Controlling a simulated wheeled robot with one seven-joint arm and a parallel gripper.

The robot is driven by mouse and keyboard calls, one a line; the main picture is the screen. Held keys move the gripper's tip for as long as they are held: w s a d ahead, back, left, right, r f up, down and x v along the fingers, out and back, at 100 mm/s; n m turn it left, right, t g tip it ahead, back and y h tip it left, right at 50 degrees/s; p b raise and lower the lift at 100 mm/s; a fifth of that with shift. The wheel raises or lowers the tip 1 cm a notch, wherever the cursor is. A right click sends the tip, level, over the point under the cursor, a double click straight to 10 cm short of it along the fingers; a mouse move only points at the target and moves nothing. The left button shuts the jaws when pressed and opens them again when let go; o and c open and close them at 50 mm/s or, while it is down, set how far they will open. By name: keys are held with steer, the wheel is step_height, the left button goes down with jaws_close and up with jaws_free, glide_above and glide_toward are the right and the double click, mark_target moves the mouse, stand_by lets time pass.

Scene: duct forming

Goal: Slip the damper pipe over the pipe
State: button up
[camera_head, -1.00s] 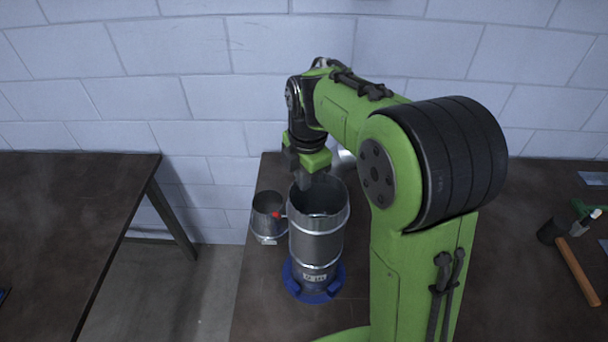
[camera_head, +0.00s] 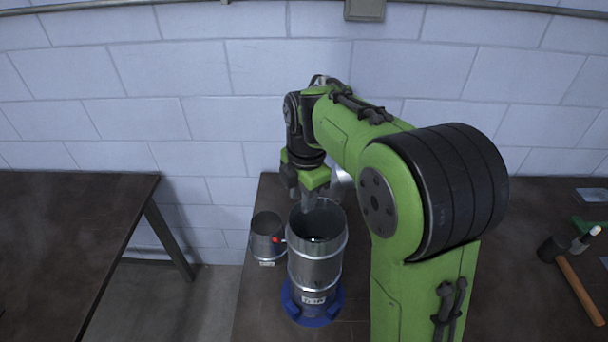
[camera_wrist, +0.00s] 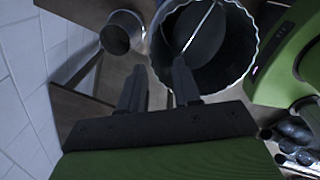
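The damper pipe (camera_head: 316,262) is a wide grey metal tube with a red-tipped handle (camera_head: 277,240) on its left. It stands upright over a narrower labelled pipe (camera_head: 314,298) set in a blue round base (camera_head: 313,318); most of that pipe is hidden. In the wrist view I look into the damper pipe (camera_wrist: 212,50), where a thin rod crosses the opening. My gripper (camera_head: 303,197) is at its far rim. In the wrist view my gripper (camera_wrist: 158,75) has its fingers apart, one on each side of the rim as seen; contact is not clear.
A smaller metal cylinder (camera_head: 266,246) stands left of the damper pipe, and it also shows in the wrist view (camera_wrist: 122,35). A hammer (camera_head: 577,285) lies on the bench at the right. Another table (camera_head: 70,230) is across a gap at the left. A block wall stands behind.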

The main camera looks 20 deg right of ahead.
step_height(320, 180, up, 14)
steer(key=s+p, duration=0.1)
steer(key=p, duration=0.1)
steer(key=shift+s+d+r, duration=0.2)
steer(key=shift+r, duration=0.05)
